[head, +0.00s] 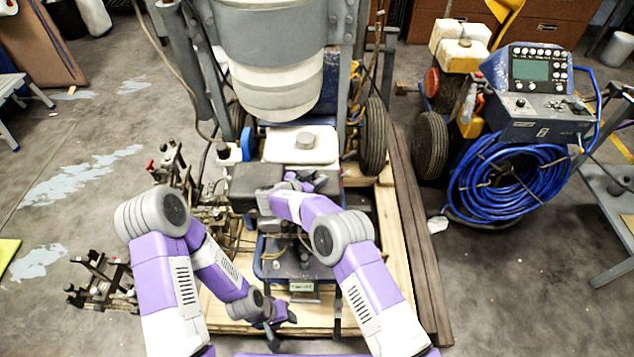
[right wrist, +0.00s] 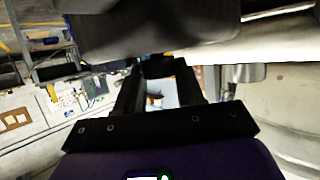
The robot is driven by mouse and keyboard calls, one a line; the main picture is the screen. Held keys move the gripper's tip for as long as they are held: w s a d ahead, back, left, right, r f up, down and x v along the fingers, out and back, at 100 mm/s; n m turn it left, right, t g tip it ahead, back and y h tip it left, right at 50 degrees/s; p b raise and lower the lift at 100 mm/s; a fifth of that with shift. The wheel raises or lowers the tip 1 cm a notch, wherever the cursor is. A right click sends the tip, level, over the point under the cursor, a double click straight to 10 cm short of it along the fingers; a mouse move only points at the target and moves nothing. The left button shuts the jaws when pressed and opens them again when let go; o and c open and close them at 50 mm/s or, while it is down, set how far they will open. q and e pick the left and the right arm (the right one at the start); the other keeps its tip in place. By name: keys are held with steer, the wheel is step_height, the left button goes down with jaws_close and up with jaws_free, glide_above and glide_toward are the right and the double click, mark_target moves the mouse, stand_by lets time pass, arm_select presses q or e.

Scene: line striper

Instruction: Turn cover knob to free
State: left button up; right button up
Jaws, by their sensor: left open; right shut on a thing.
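The engine's dark grey cover (head: 243,180) sits below the white tank in the head view. It also fills the top of the right wrist view as a dark surface (right wrist: 150,28). My right gripper (head: 300,183) is at the cover's right side. In the right wrist view its two dark fingers (right wrist: 158,85) close on a small dark knob (right wrist: 157,67) beneath the cover edge. The knob is mostly hidden by the fingers, and its turn angle cannot be told. My left gripper (head: 279,317) is open and empty, low near the front edge of the wooden pallet.
The striper stands on a wooden pallet (head: 408,262), with a white tank (head: 302,146) and large grey hopper (head: 275,60) behind the cover. Metal brackets (head: 105,280) are at the left. A second machine with a blue hose (head: 510,180) is at the right.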

steer(key=shift+w+m+g+h+b, duration=0.1)
steer(key=shift+m+g+h+b, duration=0.4)
steer(key=shift+m+b, duration=0.15)
steer(key=o, duration=1)
steer(key=shift+o, duration=0.2)
steer(key=p+v, duration=0.2)
steer(key=v, duration=0.4)
steer(key=shift+a+r, duration=0.15)
steer(key=shift+s+a+r, duration=0.15)
steer(key=shift+s+a, duration=0.2)
steer(key=shift+s, duration=0.2)
